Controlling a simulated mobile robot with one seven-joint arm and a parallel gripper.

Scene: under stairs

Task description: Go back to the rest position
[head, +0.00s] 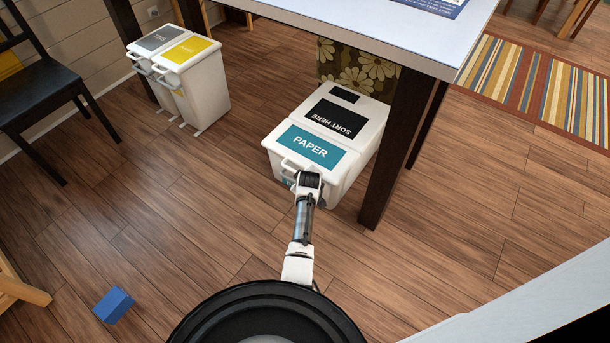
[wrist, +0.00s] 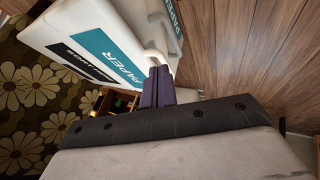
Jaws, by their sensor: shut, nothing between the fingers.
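My arm reaches forward in the head view, and its end is at the front of a white bin (head: 353,172) with a teal PAPER label and a black SORT HERE label. The fingers are hidden behind my wrist there. In the wrist view my gripper (wrist: 159,74) shows its dark purple fingers together, with nothing held. The fingertips are right by the handle of the white bin (wrist: 113,20); I cannot tell if they touch it. The bin's lid looks closed.
A white table (head: 400,30) with dark legs overhangs the bin's far side. Two more white bins (head: 205,90) stand at the back left, near a black chair (head: 45,95). A blue box (head: 114,305) lies on the floor at lower left. The floor between is clear.

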